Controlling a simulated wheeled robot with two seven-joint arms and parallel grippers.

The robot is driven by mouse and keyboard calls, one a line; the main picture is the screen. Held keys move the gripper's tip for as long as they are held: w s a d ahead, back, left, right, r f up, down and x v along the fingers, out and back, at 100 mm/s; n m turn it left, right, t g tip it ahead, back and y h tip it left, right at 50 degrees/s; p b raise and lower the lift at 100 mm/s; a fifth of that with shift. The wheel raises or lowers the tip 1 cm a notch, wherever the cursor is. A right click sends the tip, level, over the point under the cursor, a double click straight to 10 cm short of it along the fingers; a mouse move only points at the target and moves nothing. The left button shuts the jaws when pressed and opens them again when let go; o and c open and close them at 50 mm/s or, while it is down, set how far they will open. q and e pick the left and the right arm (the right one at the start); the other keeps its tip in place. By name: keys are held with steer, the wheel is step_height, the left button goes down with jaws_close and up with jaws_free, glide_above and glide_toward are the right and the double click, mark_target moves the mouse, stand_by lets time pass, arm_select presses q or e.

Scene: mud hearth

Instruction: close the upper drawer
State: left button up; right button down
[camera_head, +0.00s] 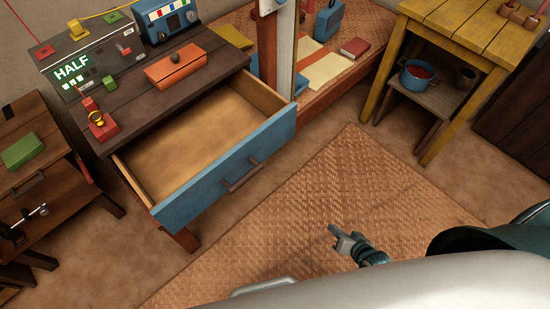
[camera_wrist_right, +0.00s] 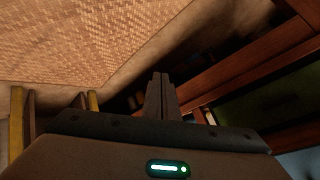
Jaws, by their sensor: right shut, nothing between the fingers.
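The upper drawer (camera_head: 220,165) is pulled out of the dark wooden desk (camera_head: 125,88). Its front is blue with a dark bar handle (camera_head: 243,174), and its inside looks empty. My right gripper (camera_head: 334,233) is at the lower middle of the head view, right of the drawer front and apart from it. Its fingers are shut with nothing between them. They also show at the middle of the right wrist view (camera_wrist_right: 161,85), pointing away from the camera. My left gripper does not show.
An orange box (camera_head: 175,68) and a red block with a yellow ring (camera_head: 99,122) sit on the desk. A yellow table (camera_head: 465,32) stands at the upper right, and a small dark cabinet (camera_head: 45,185) at the left. A woven mat (camera_head: 320,190) covers open floor before the drawer.

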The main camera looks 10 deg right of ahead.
mark_target(267, 144)
steer(key=w+a+r+m+t+y+b, duration=0.2)
steer(key=w+r+b, duration=0.15)
steer(key=r, duration=0.45)
steer(key=w+a+r+m+t+y+b, duration=0.1)
steer(key=w+a+r+m+t+b, duration=0.2)
steer(key=r, duration=0.4)
arm_select(q)
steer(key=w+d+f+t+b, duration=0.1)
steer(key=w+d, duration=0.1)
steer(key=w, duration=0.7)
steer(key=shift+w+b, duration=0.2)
steer(key=shift+b, duration=0.2)
arm_select(e)
steer(key=a+r+m+t+y, duration=0.1)
steer(key=a+r+y, duration=0.3)
steer(key=r, duration=1.1)
steer(key=shift+a+r+m, duration=0.2)
steer(key=shift+a+m, duration=0.3)
steer(key=shift+a, duration=0.1)
